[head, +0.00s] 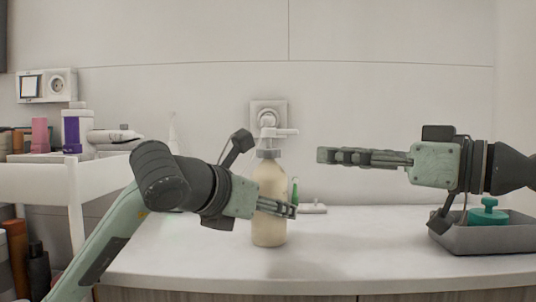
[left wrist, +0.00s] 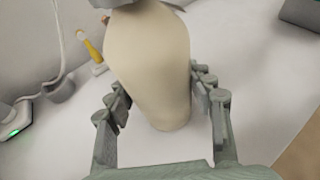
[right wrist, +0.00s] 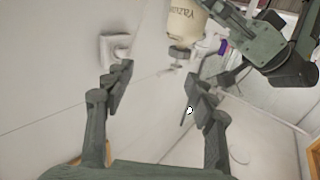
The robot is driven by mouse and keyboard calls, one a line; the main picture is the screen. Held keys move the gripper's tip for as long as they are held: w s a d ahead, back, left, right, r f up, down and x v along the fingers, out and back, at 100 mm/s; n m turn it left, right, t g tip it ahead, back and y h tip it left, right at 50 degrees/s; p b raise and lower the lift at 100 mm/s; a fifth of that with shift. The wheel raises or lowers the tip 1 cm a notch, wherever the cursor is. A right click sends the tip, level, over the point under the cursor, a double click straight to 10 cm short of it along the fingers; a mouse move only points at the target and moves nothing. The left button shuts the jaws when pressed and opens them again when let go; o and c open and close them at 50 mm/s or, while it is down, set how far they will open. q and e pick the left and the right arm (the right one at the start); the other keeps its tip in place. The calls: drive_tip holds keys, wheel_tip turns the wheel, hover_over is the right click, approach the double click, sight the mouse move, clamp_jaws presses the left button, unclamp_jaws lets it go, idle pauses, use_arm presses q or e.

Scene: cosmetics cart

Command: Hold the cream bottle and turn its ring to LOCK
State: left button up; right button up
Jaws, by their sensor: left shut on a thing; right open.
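The cream bottle (head: 269,222) is upright at the counter's middle, with a grey ring (head: 268,153) at its neck and a white pump head (head: 270,132) above. My left gripper (head: 284,208) is shut on the bottle's body; in the left wrist view its fingers (left wrist: 160,94) lie on both sides of the body (left wrist: 150,50). My right gripper (head: 322,156) is open and empty, right of the ring at about its height, apart from it. In the right wrist view the bottle (right wrist: 183,22) appears inverted, its ring (right wrist: 178,53) beyond the fingers (right wrist: 158,82). No LOCK mark is readable.
A grey tray (head: 470,241) with a green-lidded jar (head: 487,212) stands at the right. A white cart (head: 40,180) with cosmetics is at the left. The counter between bottle and tray is clear.

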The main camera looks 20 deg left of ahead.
sight(268, 155)
drive_tip(key=shift+n+g, duration=0.8)
drive_tip(key=x, duration=0.4)
drive_tip(key=s+x, duration=0.1)
drive_tip(key=x, duration=0.3)
drive_tip(key=s+x, duration=0.1)
drive_tip(key=x, duration=0.4)
drive_tip(key=shift+s+a, duration=0.2)
drive_tip(key=shift+a, duration=0.2)
drive_tip(key=shift+c, duration=0.2)
drive_tip(key=c, duration=1.2)
drive_tip(key=shift+o, duration=0.2)
drive_tip(key=shift+g+y, duration=0.3)
drive_tip(key=shift+n+g+y, duration=0.15)
drive_tip(key=shift+n+g, duration=1.25)
drive_tip(key=shift+g, duration=0.7)
drive_tip(key=shift+n+g+y, duration=0.15)
drive_tip(key=shift+n+g, duration=1.25)
drive_tip(key=shift+g, duration=0.7)
drive_tip(key=shift+n+g, duration=0.3)
